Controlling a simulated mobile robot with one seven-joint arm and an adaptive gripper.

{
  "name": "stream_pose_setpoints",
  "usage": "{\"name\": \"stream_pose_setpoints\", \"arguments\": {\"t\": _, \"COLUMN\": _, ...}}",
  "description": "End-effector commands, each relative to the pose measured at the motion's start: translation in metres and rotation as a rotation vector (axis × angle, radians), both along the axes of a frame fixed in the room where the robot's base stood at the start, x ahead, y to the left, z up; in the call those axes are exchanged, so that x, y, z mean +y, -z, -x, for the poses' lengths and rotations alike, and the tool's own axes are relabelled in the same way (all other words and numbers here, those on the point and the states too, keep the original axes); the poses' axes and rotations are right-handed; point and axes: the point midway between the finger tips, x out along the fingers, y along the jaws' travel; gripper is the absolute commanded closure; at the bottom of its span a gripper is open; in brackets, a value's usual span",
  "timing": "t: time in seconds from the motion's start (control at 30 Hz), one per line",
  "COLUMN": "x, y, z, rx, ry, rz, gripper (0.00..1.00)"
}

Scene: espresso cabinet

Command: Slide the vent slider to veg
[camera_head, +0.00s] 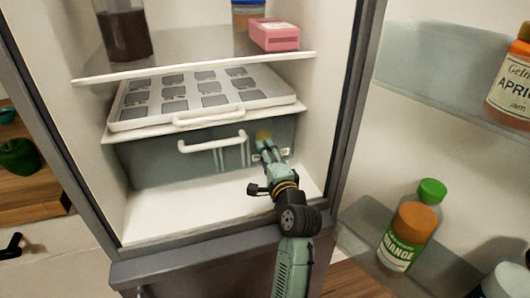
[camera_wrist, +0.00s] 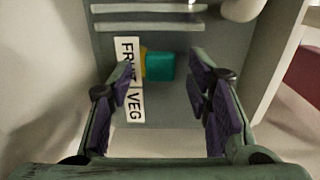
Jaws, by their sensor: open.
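The vent slider (camera_wrist: 160,66) is a small teal block with a yellow part at its left side in the wrist view. It sits beside the word FRUIT on a white label strip (camera_wrist: 128,80), with VEG at the strip's lower end. My gripper (camera_wrist: 162,72) is open, with one dark-padded finger on each side of the slider. I see a gap between the slider and each finger. In the head view my gripper (camera_head: 268,148) reaches to the right part of the grey drawer front (camera_head: 160,163) and hides most of the slider and label.
The drawer has a white handle (camera_head: 212,142) left of my gripper. Above it a white tray (camera_head: 202,95) lies under a glass shelf with a pink box (camera_head: 274,34). The fridge side wall is close on the right. The white floor below the drawer is clear.

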Motion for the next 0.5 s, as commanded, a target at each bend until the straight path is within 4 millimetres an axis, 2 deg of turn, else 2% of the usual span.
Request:
{"name": "stream_pose_setpoints", "arguments": {"t": 0.37, "x": 0.0018, "y": 0.0002, "z": -0.0057, "rx": 0.000, "ry": 0.001, "rz": 0.001, "gripper": 0.55}}
{"name": "stream_pose_setpoints", "arguments": {"t": 0.5, "x": 0.0017, "y": 0.0001, "z": -0.0056, "rx": 0.000, "ry": 0.001, "rz": 0.001, "gripper": 0.64}}
